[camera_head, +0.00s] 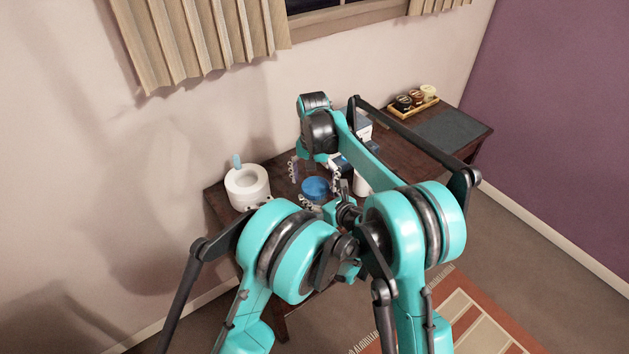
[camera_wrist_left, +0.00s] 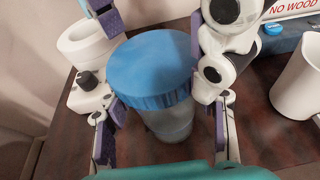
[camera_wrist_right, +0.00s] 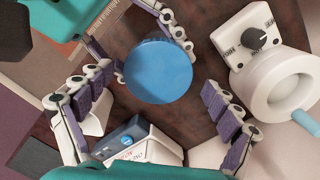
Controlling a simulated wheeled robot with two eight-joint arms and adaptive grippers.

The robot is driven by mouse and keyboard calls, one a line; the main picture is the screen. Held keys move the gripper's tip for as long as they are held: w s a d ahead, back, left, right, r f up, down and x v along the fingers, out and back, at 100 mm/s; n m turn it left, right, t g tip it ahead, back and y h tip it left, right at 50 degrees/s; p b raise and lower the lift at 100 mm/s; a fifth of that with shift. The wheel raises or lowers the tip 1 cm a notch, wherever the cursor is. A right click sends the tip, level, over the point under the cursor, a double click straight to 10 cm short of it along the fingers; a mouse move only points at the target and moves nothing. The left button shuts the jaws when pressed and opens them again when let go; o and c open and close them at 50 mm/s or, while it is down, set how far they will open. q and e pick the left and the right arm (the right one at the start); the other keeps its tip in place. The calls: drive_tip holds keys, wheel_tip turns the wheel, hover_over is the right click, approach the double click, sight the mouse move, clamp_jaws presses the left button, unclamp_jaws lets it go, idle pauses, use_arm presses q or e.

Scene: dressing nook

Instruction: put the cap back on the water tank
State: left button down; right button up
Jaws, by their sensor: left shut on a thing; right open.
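The round blue cap (camera_head: 316,186) sits on top of the translucent water tank (camera_wrist_left: 170,125), which stands upright on the dark wooden table. The cap fills the middle of the left wrist view (camera_wrist_left: 152,67) and the right wrist view (camera_wrist_right: 158,72). I cannot tell whether it is screwed down. My left gripper (camera_wrist_left: 167,105) is shut on the tank, its fingers on either side below the cap. My right gripper (camera_wrist_right: 156,80) is open above the cap, its purple-padded fingers to either side and apart from it. In the head view my arms hide most of the tank.
A white round appliance (camera_head: 247,187) with a knob and a light blue handle stands at the table's left end. A white cup (camera_wrist_left: 298,80) and a labelled box (camera_wrist_right: 142,142) are close by. A tray of jars (camera_head: 413,104) and a dark mat (camera_head: 450,130) are farther right.

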wheel_tip(320, 180, up, 4)
drive_tip(key=shift+r, duration=0.1)
drive_tip(key=shift+c, duration=0.3)
drive_tip(key=n, duration=0.2)
drive_tip(key=r+n, duration=0.1)
drive_tip(key=n, duration=0.2)
drive_tip(key=shift+r+n, duration=0.3)
drive_tip(key=shift+r, duration=0.05)
drive_tip(key=n, duration=0.1)
drive_tip(key=r+n, duration=0.1)
drive_tip(key=n, duration=0.3)
drive_tip(key=shift+r, duration=0.35)
drive_tip(key=shift+f, duration=0.1)
drive_tip(key=shift+s+d+f, duration=0.1)
drive_tip(key=shift+f, duration=3.85)
